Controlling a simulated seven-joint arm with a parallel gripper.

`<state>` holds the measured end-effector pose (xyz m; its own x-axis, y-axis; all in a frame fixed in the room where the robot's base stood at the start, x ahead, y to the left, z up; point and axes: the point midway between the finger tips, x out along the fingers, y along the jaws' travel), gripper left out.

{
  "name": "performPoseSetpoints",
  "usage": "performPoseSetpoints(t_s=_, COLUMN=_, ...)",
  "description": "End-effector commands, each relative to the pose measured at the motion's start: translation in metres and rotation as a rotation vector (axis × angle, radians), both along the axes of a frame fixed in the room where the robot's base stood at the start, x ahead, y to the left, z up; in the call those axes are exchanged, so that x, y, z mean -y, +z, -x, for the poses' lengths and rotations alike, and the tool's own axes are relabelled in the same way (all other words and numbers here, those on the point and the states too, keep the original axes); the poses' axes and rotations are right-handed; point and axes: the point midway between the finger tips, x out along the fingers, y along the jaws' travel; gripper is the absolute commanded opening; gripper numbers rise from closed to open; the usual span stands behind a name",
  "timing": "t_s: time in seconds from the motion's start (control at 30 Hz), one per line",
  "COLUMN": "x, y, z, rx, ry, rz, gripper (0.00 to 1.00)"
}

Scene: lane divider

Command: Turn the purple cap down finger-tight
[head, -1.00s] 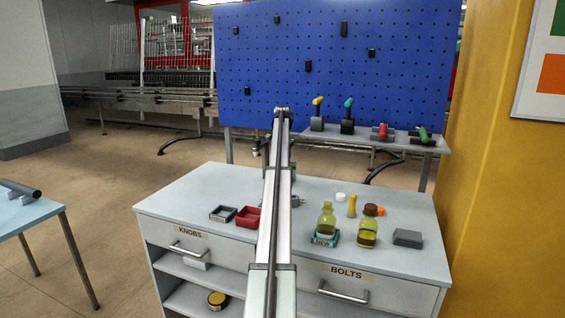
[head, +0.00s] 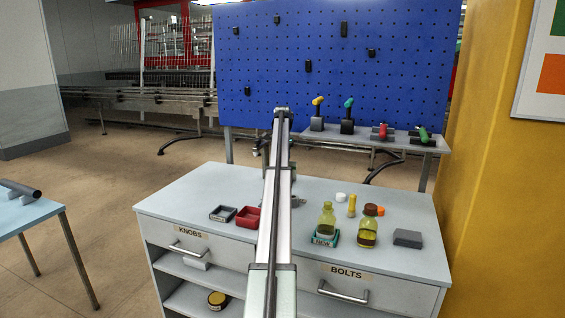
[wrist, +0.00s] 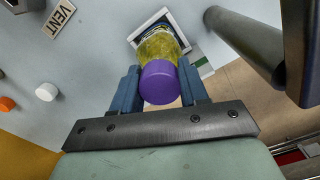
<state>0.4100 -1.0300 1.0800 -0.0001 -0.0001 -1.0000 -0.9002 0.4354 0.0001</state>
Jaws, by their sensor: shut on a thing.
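In the wrist view the purple cap (wrist: 159,83) sits on the top end of a yellow-green bottle (wrist: 160,45). My gripper (wrist: 161,80) has its two blue fingers on either side of the cap and is shut on it. The bottle's foot is at a white-rimmed square holder (wrist: 139,32). The seam between cap and bottle is partly hidden, so I cannot tell how tightly the cap sits. In the head view my own arm hides the purple cap, its bottle and my fingers.
Two yellow-green bottles (head: 326,218) (head: 367,231) stand on the cabinet top to the right of my arm. A dark grey block (head: 407,238) lies further right. A grey tray (head: 222,213) and a red tray (head: 248,216) lie left. A white cap (wrist: 47,92) lies apart in the wrist view.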

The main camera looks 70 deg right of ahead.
Motion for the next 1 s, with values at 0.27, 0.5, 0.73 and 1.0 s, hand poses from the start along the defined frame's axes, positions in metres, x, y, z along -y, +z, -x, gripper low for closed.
performPoseSetpoints(t_s=0.27, x=-0.0001, y=-0.0002, z=-0.0002, rx=0.0, ry=-0.106, rz=0.0, gripper=0.23)
performPoseSetpoints(t_s=0.5, x=-0.0003, y=-0.0003, z=-0.0001, rx=0.0, ry=-0.149, rz=0.0, gripper=0.23)
performPoseSetpoints(t_s=0.73, x=-0.0002, y=-0.0003, z=-0.0002, rx=0.0, ry=-0.193, rz=0.0, gripper=0.23)
performPoseSetpoints(t_s=1.0, x=-0.0002, y=-0.0004, z=-0.0002, rx=0.0, ry=-0.299, rz=0.0, gripper=0.23)
